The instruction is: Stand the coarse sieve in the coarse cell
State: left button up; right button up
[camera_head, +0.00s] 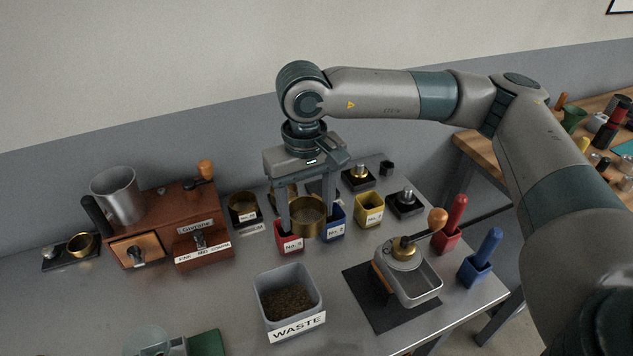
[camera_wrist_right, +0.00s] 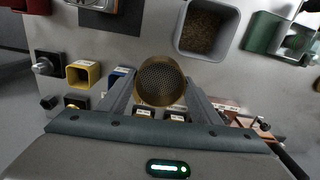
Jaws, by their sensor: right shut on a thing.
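My right gripper (camera_head: 307,212) is shut on a round brass sieve (camera_head: 308,222), holding it above the bench near the red and blue bins. In the right wrist view the sieve (camera_wrist_right: 161,82) shows its mesh face between the fingers. A dark holder with a brass ring (camera_head: 243,208) stands left of the gripper, with a small label in front. Another brass rim (camera_head: 284,190) is partly hidden behind the gripper. I cannot read which cell is marked coarse, nor the held sieve's grade. My left gripper is not in view.
The red No.1 bin (camera_head: 289,242), blue No.2 bin (camera_head: 333,231) and yellow bin (camera_head: 369,209) stand close to the held sieve. The grey waste bin (camera_head: 289,274) is in front. A wooden grinder (camera_head: 165,222) stands left. A tray on a black mat (camera_head: 380,315) is front right.

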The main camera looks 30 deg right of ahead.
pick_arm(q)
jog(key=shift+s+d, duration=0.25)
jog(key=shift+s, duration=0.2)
pick_arm(e)
jog(key=shift+r, duration=0.15)
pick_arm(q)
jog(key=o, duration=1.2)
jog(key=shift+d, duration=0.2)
pick_arm(e)
jog(key=shift+d, duration=0.1)
jog(key=m, duration=0.1)
jog(key=w+d+m, duration=0.1)
jog(key=shift+w+m, duration=0.1)
jog(key=shift+m, duration=0.2)
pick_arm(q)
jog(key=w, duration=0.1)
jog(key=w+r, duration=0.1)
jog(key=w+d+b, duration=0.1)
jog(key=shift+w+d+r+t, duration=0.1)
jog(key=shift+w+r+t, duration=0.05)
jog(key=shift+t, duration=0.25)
pick_arm(e)
jog(key=w+d+f+m, duration=0.1)
jog(key=w+d+m, duration=0.3)
jog(key=d+m, duration=0.3)
jog(key=w+d+f+m, duration=0.2)
jog(key=d+m, duration=0.5)
jog(key=m, duration=1.1)
jog(key=shift+w, duration=0.9)
